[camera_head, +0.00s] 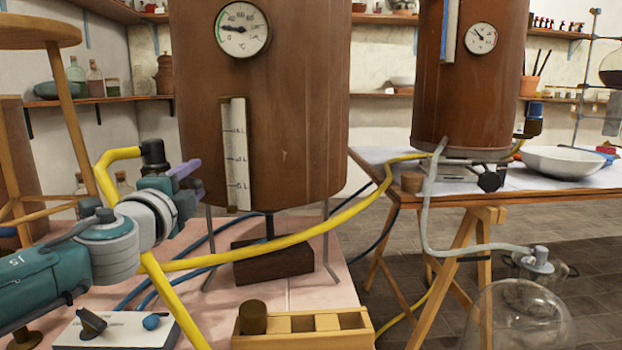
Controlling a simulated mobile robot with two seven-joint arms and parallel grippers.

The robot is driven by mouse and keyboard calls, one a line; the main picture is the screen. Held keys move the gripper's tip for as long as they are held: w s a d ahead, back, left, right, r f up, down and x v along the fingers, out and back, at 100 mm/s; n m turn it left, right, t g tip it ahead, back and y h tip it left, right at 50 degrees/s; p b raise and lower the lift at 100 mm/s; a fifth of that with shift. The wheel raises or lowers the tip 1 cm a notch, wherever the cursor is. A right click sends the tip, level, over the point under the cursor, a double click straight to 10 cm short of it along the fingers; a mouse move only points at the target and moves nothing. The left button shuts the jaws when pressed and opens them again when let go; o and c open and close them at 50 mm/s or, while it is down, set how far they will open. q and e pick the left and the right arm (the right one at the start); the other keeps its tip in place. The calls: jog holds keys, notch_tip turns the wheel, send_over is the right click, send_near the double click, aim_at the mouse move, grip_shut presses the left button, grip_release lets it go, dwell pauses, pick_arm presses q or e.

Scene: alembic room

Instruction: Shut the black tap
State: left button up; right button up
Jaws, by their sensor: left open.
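The black tap (153,154) shows at the left side of the near copper vessel (290,120), at the end of a yellow hose (121,153). My left gripper (184,183) is open, just below and to the right of the tap's dark top. Its fingers point toward the vessel, and one finger looks purple. My gripper and wrist hide the tap's lower part, so I cannot tell whether a finger touches it or how far the tap is turned. My right gripper is not in view.
A yellow hose (310,233) crosses in front of the near vessel to the far vessel (470,75). A wooden rack (345,322) and a white box with knobs (120,332) stand at the front. A glass dome (520,318) is at lower right.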

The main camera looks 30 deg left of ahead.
pick_arm(q)
jog(key=shift+c, duration=0.4)
grip_shut()
jog(key=shift+w+n+g+y, duration=0.2)
jog(key=shift+n+g+y, duration=0.5)
jog(key=shift+y, duration=0.4)
jog(key=shift+o, duration=0.4)
grip_release()
jog(key=shift+d, duration=0.1)
